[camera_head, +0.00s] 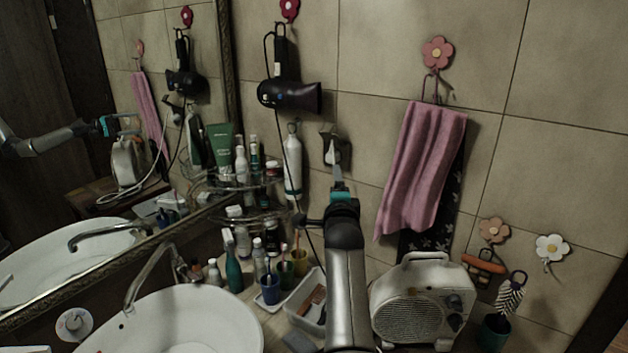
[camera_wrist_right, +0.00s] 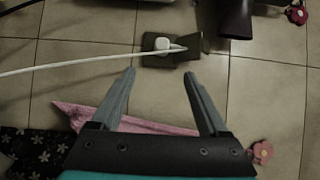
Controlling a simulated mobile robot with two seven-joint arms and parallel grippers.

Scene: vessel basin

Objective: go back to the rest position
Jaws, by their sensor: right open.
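My right arm rises from the bottom middle of the head view. Its gripper (camera_head: 338,182) is just below the dark wall socket (camera_head: 345,152). In the right wrist view the gripper (camera_wrist_right: 159,74) is open, with nothing between its fingers. A white plug (camera_wrist_right: 162,44) sits at the socket (camera_wrist_right: 186,50) beyond the fingertips, apart from them, and a white cable (camera_wrist_right: 85,64) runs from it to the left. My left gripper is not in view.
A pink towel (camera_head: 426,160) hangs right of the arm, above a white heater (camera_head: 424,305). A hair dryer (camera_head: 290,95) hangs at upper left. Bottles and cups crowd the counter left of the arm, beside a white basin (camera_head: 190,315) and a mirror (camera_head: 165,130).

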